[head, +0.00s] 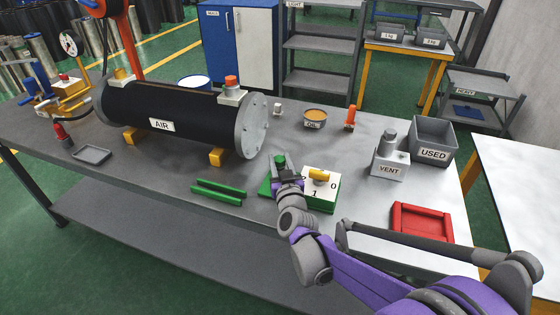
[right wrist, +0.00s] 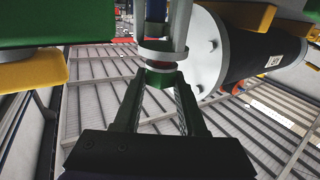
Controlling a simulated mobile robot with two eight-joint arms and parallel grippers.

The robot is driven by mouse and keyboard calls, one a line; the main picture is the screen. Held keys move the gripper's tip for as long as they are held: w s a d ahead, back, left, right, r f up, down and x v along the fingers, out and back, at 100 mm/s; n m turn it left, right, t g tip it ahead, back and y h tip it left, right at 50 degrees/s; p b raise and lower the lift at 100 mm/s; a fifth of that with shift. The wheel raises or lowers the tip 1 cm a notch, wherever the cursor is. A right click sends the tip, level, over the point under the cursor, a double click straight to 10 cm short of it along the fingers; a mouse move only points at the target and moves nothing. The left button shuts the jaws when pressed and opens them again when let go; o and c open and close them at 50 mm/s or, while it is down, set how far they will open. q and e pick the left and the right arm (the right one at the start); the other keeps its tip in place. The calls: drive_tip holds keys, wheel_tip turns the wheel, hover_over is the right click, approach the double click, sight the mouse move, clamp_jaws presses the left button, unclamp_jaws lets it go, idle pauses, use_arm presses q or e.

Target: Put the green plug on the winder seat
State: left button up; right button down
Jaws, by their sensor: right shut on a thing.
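The green plug (head: 280,159) is small and sits at the tip of my right gripper (head: 281,167), above the table in the head view. The right wrist view shows the right gripper (right wrist: 160,85) with a green piece (right wrist: 158,77) between its fingertips, shut on it. A green-sided box with a white top (head: 322,187), a yellow handle and the marks 0, 1 and 2 stands just right of the gripper. I cannot tell which part is the winder seat. My left gripper is not in view.
A black AIR cylinder (head: 165,120) lies on yellow feet at the left. Green bars (head: 217,192) lie before it. An OIL pot (head: 315,118), orange-topped piece (head: 350,118), VENT block (head: 388,165), grey USED bin (head: 433,141) and red tray (head: 421,223) stand to the right.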

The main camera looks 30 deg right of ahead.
drive_tip(key=shift+c, duration=2)
unclamp_jaws()
drive_tip(key=shift+s, duration=0.1)
drive_tip(key=v, duration=1)
drive_tip(key=shift+s, duration=0.25)
drive_tip(key=shift+a+r, duration=0.1)
drive_tip(key=shift+a, duration=0.05)
